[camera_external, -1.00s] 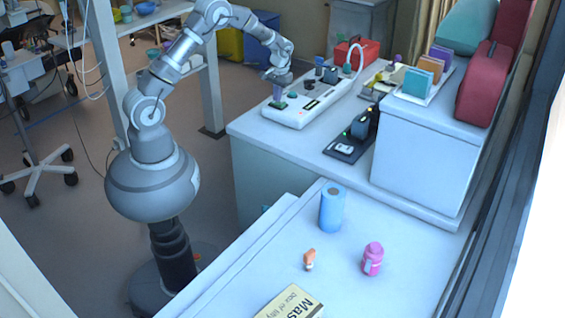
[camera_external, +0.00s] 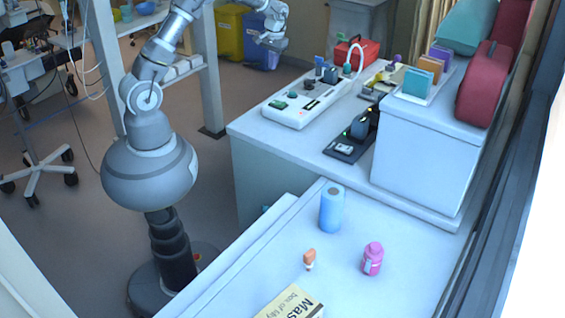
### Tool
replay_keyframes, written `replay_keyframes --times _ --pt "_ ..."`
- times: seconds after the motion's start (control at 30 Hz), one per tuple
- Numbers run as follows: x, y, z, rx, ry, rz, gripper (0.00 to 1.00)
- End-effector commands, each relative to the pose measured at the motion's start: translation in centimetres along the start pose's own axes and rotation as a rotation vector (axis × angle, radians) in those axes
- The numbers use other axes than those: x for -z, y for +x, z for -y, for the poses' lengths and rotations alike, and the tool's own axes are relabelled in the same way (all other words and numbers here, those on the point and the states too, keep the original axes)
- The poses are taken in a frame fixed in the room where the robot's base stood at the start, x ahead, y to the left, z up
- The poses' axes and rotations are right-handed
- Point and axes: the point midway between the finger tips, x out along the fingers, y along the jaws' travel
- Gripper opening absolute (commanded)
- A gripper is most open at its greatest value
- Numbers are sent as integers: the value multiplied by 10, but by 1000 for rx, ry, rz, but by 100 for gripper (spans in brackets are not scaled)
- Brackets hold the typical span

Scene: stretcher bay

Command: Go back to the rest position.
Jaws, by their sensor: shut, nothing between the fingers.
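My gripper (camera_external: 273,43) hangs in the air at the top of the view, above and to the left of the white counter. It is shut and holds nothing. My arm reaches up out of the top of the picture and comes back down to the gripper. A white device panel (camera_external: 312,97) with buttons and small parts on it lies on the counter, below and to the right of the gripper and apart from it.
A black charger (camera_external: 351,138), a red case (camera_external: 357,50) and a box shelf (camera_external: 425,160) stand on the counter. Nearer are a blue cylinder (camera_external: 332,208), a pink bottle (camera_external: 373,258) and a mask box (camera_external: 291,303). A post (camera_external: 204,75) stands left of the gripper.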

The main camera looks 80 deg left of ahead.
Motion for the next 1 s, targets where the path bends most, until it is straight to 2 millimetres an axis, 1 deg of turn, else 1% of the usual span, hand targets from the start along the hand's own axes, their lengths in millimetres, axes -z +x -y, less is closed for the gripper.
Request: replay_keyframes --times 0.5,0.57,0.63,0.67,0.77,0.8,0.83,0.87,0.9,0.93,0.97,1.0 --pt "0 -3 0 -1 2 -3 0" --pt "1 -9 -5 -8 13 -24 0" --pt "3 -28 -19 -29 44 -83 0" --pt "4 -40 -28 -43 64 -121 0" --pt "-1 -99 -67 -110 156 -298 0" --pt "-8 -129 -85 -145 200 -383 0" --pt "-15 -152 -98 -172 235 -448 0" --pt "-24 -176 -109 -199 269 -514 0" --pt "-38 -207 -123 -237 312 -600 0" --pt "-50 -230 -132 -266 344 -664 0" --pt "-63 -253 -140 -296 374 -727 0" --pt "-83 -282 -149 -335 413 -809 0"
